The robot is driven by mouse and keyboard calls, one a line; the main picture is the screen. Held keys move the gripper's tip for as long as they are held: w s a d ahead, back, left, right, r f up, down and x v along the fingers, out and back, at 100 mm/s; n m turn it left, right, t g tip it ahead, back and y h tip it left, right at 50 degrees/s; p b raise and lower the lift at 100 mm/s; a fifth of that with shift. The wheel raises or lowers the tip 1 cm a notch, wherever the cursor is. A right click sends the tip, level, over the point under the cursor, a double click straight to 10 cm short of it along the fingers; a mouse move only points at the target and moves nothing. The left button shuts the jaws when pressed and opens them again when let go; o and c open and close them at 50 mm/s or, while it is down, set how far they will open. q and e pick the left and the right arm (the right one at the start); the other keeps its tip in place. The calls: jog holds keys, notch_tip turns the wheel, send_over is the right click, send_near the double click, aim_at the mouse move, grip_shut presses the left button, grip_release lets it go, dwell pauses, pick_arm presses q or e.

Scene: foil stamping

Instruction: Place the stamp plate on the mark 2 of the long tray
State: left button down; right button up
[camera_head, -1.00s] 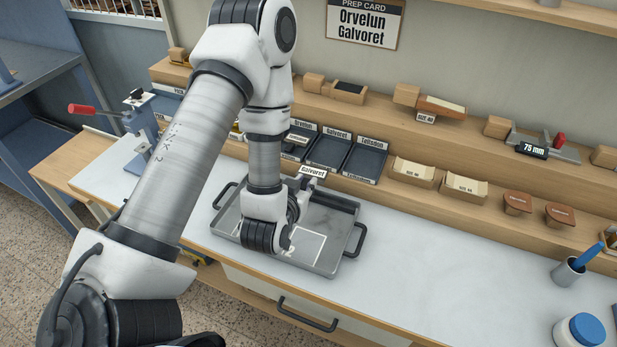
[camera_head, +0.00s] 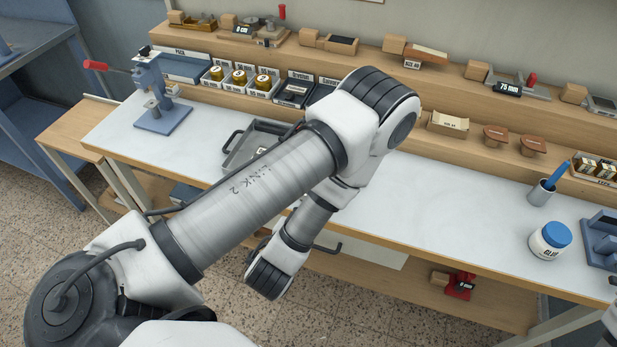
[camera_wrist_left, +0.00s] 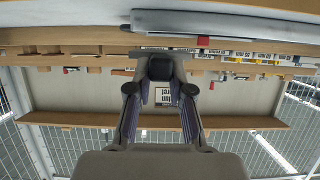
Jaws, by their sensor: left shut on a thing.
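My left gripper shows in the left wrist view (camera_wrist_left: 160,80), shut on a dark grey piece (camera_wrist_left: 160,68) that spans its fingertips. It appears to be the stamp plate, seen from behind, with its face hidden. In the head view my left arm covers the fingers and the held piece. The long grey tray (camera_head: 237,150) lies on the white bench, mostly behind my arm. The height of the plate above the tray cannot be told. My right gripper is out of view.
A blue press (camera_head: 160,110) stands left of the tray. A pen cup (camera_head: 541,192) and glue jar (camera_head: 550,240) stand right. The bench's right middle is clear.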

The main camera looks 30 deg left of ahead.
pick_arm(q)
jog(key=w+a+b, duration=0.1)
jog(key=w+b, duration=0.1)
jog(key=w+a+f+b, duration=0.1)
jog(key=w+a+b, duration=0.1)
jog(key=b, duration=0.1)
jog(key=w+a+b, duration=0.2)
jog(key=b, duration=0.1)
jog(key=shift+w+f, duration=0.3)
jog(key=shift+f, duration=0.1)
jog(key=w+a, duration=0.1)
jog(key=w+a+p, duration=0.1)
jog(key=w, duration=0.1)
jog(key=w+a+p, duration=0.1)
jog(key=shift+w+r, duration=0.2)
jog(key=shift+r, duration=0.15)
jog(key=f, duration=0.3)
jog(key=shift+w+a+f+p, duration=0.1)
jog(key=shift+w+f+p, duration=0.1)
jog(key=shift+f+p, duration=0.15)
jog(key=shift+f, duration=0.25)
jog(key=c, duration=1.1)
grip_release()
jog(key=shift+o, duration=0.2)
